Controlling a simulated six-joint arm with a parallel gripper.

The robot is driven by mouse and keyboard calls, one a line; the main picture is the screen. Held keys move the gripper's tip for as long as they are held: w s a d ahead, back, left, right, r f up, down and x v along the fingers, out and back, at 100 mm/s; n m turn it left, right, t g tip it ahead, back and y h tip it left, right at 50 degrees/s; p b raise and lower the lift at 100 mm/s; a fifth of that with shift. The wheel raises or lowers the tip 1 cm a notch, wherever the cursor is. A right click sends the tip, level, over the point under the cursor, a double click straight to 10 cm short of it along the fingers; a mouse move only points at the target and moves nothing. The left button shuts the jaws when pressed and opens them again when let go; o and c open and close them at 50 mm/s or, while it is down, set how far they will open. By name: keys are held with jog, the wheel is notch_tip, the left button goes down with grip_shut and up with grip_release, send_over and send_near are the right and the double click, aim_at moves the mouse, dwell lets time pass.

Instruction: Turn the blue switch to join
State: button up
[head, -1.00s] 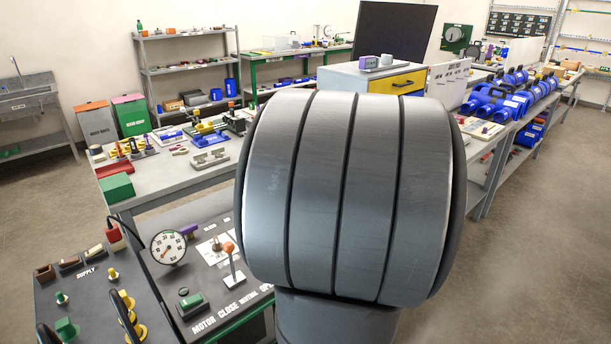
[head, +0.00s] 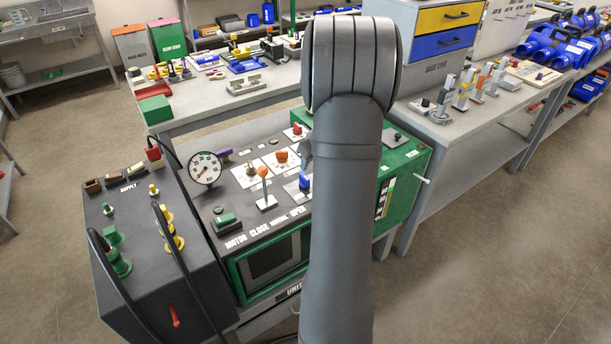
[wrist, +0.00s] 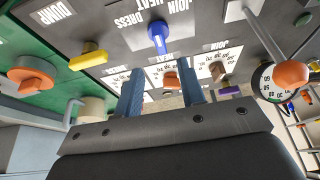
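In the wrist view the blue switch (wrist: 158,38) shows beyond my fingertips, beside upside-down labels reading JOIN, HEAT and DRESS. My gripper (wrist: 160,68) is open and empty, its two blue-grey fingers apart and pointing toward the panel. The switch appears between the finger lines, with no clear contact. In the head view my arm hides most of the gripper. The exact setting of the switch is hard to read.
An orange-topped lever (head: 263,172) and a gauge (head: 205,168) stand left of the switch. Orange knob (wrist: 171,79), yellow switch (wrist: 88,58) and large orange knob (wrist: 31,75) surround it in the wrist view. A grey workbench (head: 190,115) stands behind the console.

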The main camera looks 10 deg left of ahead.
jog(key=x, duration=0.9)
jog(key=shift+f, duration=0.15)
grip_shut()
